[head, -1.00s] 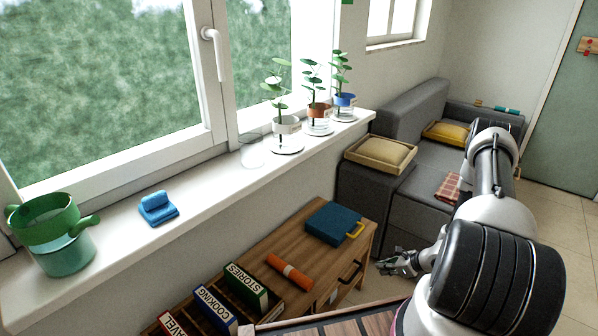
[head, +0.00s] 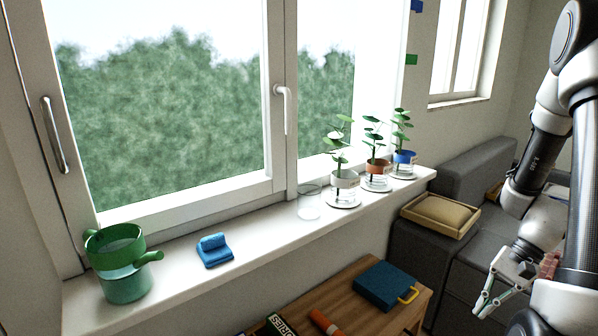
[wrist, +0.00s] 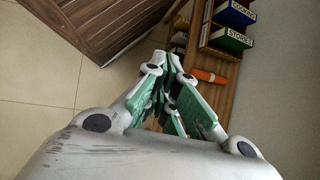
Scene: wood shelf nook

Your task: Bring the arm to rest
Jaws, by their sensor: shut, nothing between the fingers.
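My gripper (head: 487,303) is at the lower right of the head view, in front of the grey sofa and right of the wooden cabinet. It points down and to the left. Its fingers are together with nothing between them. In the wrist view my gripper (wrist: 172,68) also shows shut and empty, above the tiled floor and the edge of the cabinet. My arm comes down along the right edge of the head view.
A blue case (head: 385,285) and an orange roll (head: 323,322) lie on the cabinet (head: 350,310).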

